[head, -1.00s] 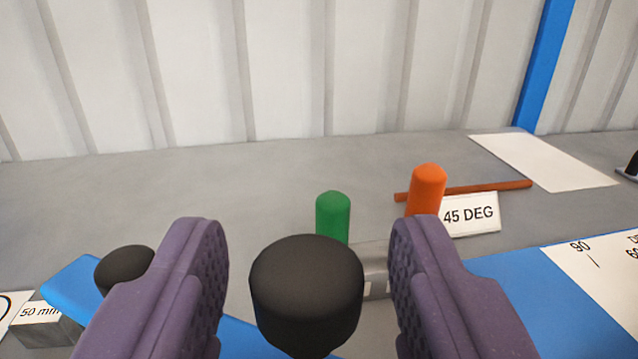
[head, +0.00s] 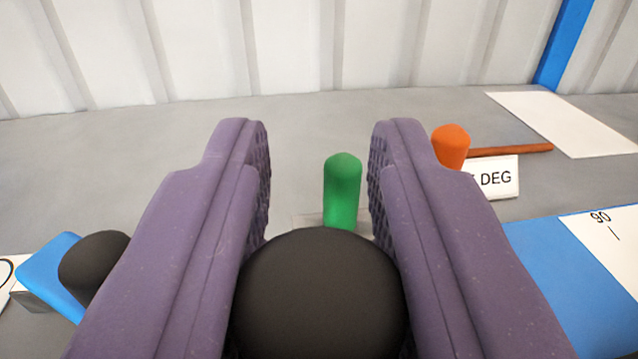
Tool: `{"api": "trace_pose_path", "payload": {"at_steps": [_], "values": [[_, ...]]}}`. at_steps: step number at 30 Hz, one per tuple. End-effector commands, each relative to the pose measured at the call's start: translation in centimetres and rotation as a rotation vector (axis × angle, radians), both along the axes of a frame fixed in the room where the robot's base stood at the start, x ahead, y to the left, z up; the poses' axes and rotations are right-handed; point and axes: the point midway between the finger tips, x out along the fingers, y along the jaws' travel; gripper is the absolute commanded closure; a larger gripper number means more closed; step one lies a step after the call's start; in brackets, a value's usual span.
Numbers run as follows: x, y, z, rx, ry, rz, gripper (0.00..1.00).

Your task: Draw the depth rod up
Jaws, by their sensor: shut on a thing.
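A large black round knob (head: 318,290) sits low in the middle of the view, between the two purple fingers of my gripper (head: 318,150). The fingers are shut on the knob's sides, and their tips reach past it. It seems to be the top of the depth rod. The rod below it is hidden, so I cannot tell how high it stands.
A green peg (head: 342,190) stands just beyond, between the fingertips. An orange peg (head: 451,146) and a white angle label (head: 494,178) are behind the right finger. A second black knob (head: 92,265) on a blue piece (head: 48,272) is left. A blue surface (head: 560,262) lies right.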

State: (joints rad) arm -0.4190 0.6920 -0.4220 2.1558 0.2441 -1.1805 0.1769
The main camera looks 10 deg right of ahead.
Motion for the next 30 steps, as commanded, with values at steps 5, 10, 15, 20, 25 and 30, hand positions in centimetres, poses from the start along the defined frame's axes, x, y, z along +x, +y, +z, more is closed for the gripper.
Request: {"api": "trace_pose_path", "payload": {"at_steps": [5,10,15,20,25,30], "values": [[0.0,0.0,3.4,0.003,-0.003,-0.001,1.0],[0.0,0.0,4.8,0.001,-0.002,0.0,1.0],[0.1,0.0,4.8,0.0,-0.006,0.0,1.0],[0.1,0.0,4.8,0.0,-0.006,0.0,0.49],[0.0,0.0,4.6,0.0,-0.004,0.001,0.49],[-0.6,0.1,4.7,0.001,-0.002,0.001,0.49]]}}
